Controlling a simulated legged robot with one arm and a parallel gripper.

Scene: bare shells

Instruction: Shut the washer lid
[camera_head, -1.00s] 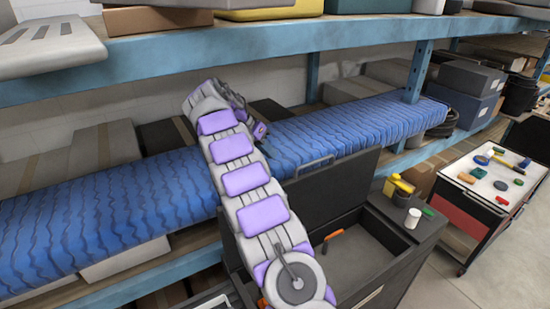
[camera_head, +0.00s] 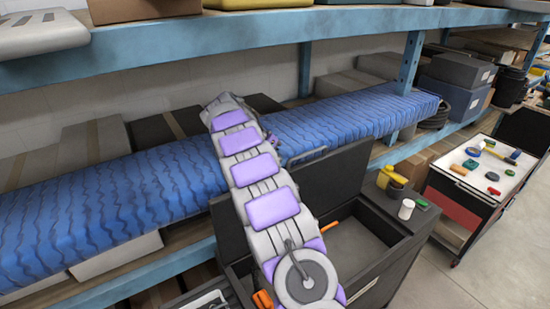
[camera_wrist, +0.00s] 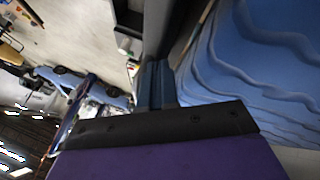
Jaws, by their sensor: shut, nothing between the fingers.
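The washer is a dark grey open-topped box (camera_head: 408,258) right of my arm in the head view. Its lid (camera_head: 335,190) stands raised at the back, with a pale bar (camera_head: 308,156) at its top edge. An orange piece (camera_head: 338,230) shows by the opening. My purple and grey arm reaches over the left part of the washer and hides some of it. My gripper (camera_head: 279,146) is small and partly hidden beyond the arm, near the lid's upper left. In the wrist view my gripper's dark fingers (camera_wrist: 156,85) are together and empty; contact with the lid is unclear.
A blue rippled covering (camera_head: 110,200) lies along the shelf behind the lid, and fills the wrist view's right side. A blue shelf beam (camera_head: 250,38) runs above. A tool cart (camera_head: 482,190) stands right, with open floor (camera_head: 485,270) in front. A white cup (camera_head: 406,209) sits on the washer's right side.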

